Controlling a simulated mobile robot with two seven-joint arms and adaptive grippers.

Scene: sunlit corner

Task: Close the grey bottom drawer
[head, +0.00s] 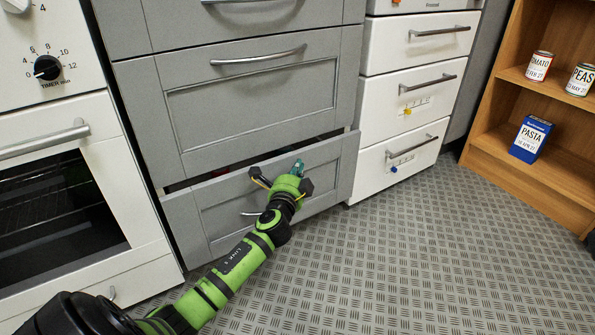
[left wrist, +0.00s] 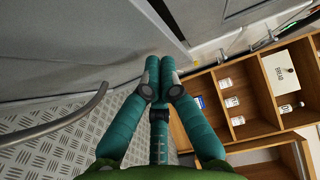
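The grey bottom drawer (head: 325,172) stands partly open in the head view, with a dark gap above its front edge. Its curved handle is partly hidden behind my left arm and shows in the left wrist view (left wrist: 62,122). My left gripper (head: 298,166) is at the right half of the drawer front, near its top edge. Its teal fingers (left wrist: 159,70) are together at the tips, with nothing visible between them, pointing toward the drawer front. I cannot tell whether they touch it. My right gripper is in neither view.
Closed grey drawers (head: 255,95) are above. A white oven (head: 75,200) stands at left and white drawers (head: 405,110) at right. A wooden shelf (head: 535,100) with cans and a pasta box (head: 530,139) is at far right. The patterned floor (head: 400,260) in front is clear.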

